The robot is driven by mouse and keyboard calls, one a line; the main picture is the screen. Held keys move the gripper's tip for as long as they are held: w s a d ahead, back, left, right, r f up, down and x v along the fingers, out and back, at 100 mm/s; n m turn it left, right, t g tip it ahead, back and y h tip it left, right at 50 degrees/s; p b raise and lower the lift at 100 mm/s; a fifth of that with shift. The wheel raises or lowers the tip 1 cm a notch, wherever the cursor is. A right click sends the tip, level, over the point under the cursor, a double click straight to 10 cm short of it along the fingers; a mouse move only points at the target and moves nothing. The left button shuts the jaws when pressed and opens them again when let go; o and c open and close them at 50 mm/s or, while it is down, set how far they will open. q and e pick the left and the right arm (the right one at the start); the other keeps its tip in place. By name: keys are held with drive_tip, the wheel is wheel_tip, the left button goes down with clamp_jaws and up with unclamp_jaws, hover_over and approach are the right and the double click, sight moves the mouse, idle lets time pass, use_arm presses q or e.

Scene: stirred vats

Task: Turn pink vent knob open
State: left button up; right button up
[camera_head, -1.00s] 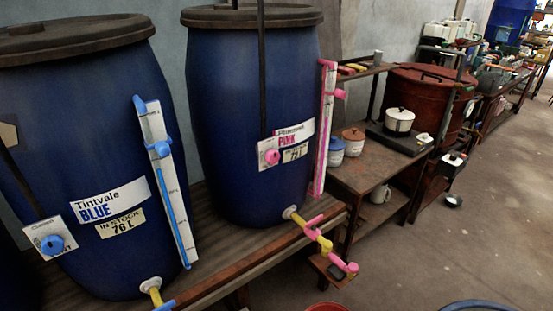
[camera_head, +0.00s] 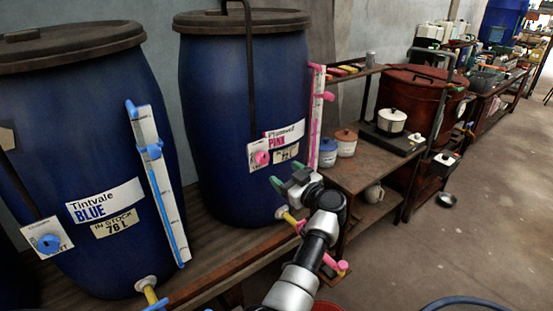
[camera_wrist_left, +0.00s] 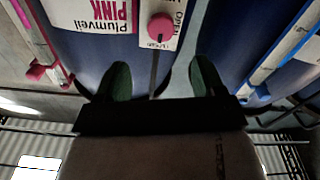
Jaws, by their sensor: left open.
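The pink vent knob (camera_head: 262,158) sits on a small white plate on the front of the blue vat (camera_head: 215,100) labelled PINK. My left gripper (camera_head: 287,174) is open, with green fingertips, just right of and below the knob in the head view. In the left wrist view the knob (camera_wrist_left: 161,27) lies ahead of the gap between the spread green fingers (camera_wrist_left: 156,80), apart from them. The plate there shows the word OPEN, upside down. My right gripper is not in view.
A pink-marked gauge strip (camera_head: 316,115) stands right of the knob. My left arm partly hides the pink and yellow tap (camera_head: 290,218) below. The vat labelled BLUE (camera_head: 75,130) has a blue knob (camera_head: 48,243). A shelf with pots (camera_head: 392,120) stands to the right.

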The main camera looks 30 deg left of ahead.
sight(264, 160)
use_arm(q)
drive_tip(key=p+x, duration=0.1)
drive_tip(key=x, duration=0.8)
drive_tip(key=shift+a, duration=0.35)
drive_tip(key=shift+w+a+f, duration=0.1)
drive_tip(key=shift+w+a, duration=0.25)
drive_tip(key=shift+a, duration=0.3)
drive_tip(key=shift+c, duration=0.3)
drive_tip(key=c, duration=0.9)
drive_tip(key=shift+o, duration=0.2)
